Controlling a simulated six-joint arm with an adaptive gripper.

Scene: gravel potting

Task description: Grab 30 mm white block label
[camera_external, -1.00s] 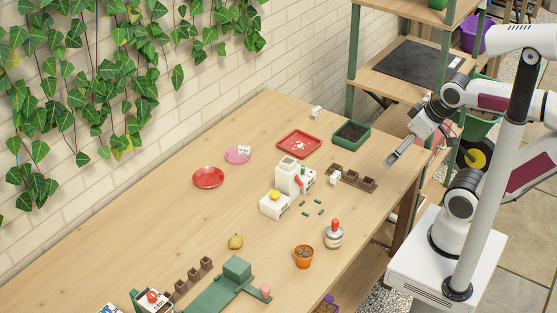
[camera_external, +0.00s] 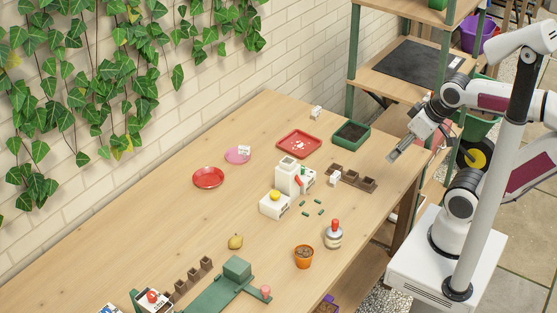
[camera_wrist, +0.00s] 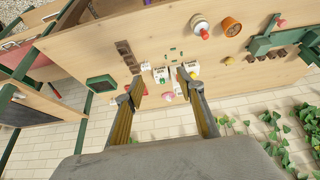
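Several small white blocks with dark print are on the table; the print is too small to read, so I cannot tell which is 30 mm. One white block (camera_external: 335,178) is by the brown pot strip; another white block (camera_external: 316,112) stands at the back near the wall. A third white block (camera_external: 244,150) is on the pink saucer (camera_external: 233,157). My gripper (camera_external: 392,158) is raised in the air near the table's right edge, apart from all of them. In the wrist view my gripper (camera_wrist: 160,88) has its fingers spread, with nothing between them.
A white device (camera_external: 289,175) and a white scale-like box (camera_external: 274,207) with a yellow fruit stand mid-table. A red tray (camera_external: 281,145), green tray (camera_external: 368,136), brown strip (camera_external: 364,182), red saucer (camera_external: 197,183) and orange pot (camera_external: 304,262) surround them.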

